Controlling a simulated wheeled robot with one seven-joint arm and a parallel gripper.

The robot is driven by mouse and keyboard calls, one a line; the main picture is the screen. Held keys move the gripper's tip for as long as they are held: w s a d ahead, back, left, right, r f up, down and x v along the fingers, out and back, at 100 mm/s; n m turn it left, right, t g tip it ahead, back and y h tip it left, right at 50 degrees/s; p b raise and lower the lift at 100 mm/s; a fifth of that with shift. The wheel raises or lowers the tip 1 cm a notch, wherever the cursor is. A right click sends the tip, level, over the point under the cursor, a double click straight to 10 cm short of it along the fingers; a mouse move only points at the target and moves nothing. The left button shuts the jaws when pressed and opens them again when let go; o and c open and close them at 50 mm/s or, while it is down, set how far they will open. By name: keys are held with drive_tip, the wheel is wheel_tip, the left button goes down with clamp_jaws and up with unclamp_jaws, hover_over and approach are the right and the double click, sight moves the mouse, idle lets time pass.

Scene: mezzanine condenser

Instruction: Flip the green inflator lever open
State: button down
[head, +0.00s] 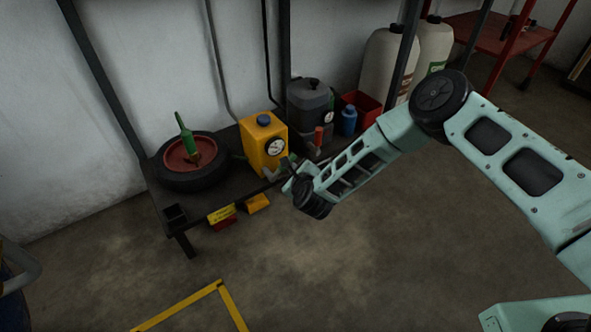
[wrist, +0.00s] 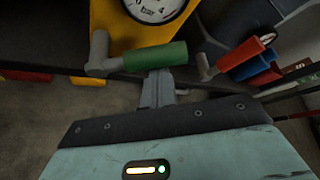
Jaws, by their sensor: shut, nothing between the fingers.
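The yellow inflator (head: 253,150) stands on a dark low shelf, with a blue cap on top and a round white gauge (head: 275,147) on its front. In the wrist view its green lever (wrist: 156,57) lies roughly sideways below the gauge (wrist: 153,8), joined at its left end to a grey elbow (wrist: 98,52). My gripper (wrist: 158,78) is shut and empty, its tips just below the middle of the green grip. Whether they touch it I cannot tell. In the head view my gripper (head: 288,184) is at the inflator's front right, and the lever is hard to make out there.
A red-handled lever (wrist: 240,53) sits just right of the green one. A dark grey can (head: 311,100), a blue bottle (head: 348,120) and a red bin (head: 367,104) stand right of the inflator.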

drive_tip(key=s+a+r+n+t+p, duration=0.1)
drive_tip(key=n, duration=0.1)
drive_tip(key=a+r+n+t+h+p, duration=0.1)
drive_tip(key=n+t, duration=0.1)
drive_tip(key=s+a+r+n+t+h, duration=0.1)
drive_tip(key=a+n, duration=0.1)
drive_tip(key=shift+s+r+n+t+p, duration=0.3)
drive_tip(key=shift+p, duration=0.1)
drive_tip(key=shift+s+a, duration=0.1)
drive_tip(key=shift+a, duration=0.05)
idle(0.4)
drive_tip(key=s+d+p, duration=0.3)
drive_tip(key=s+d, duration=0.1)
drive_tip(key=s, duration=0.4)
drive_tip(key=shift+s+d, duration=0.2)
drive_tip(key=shift+s, duration=0.05)
idle(0.5)
idle(0.3)
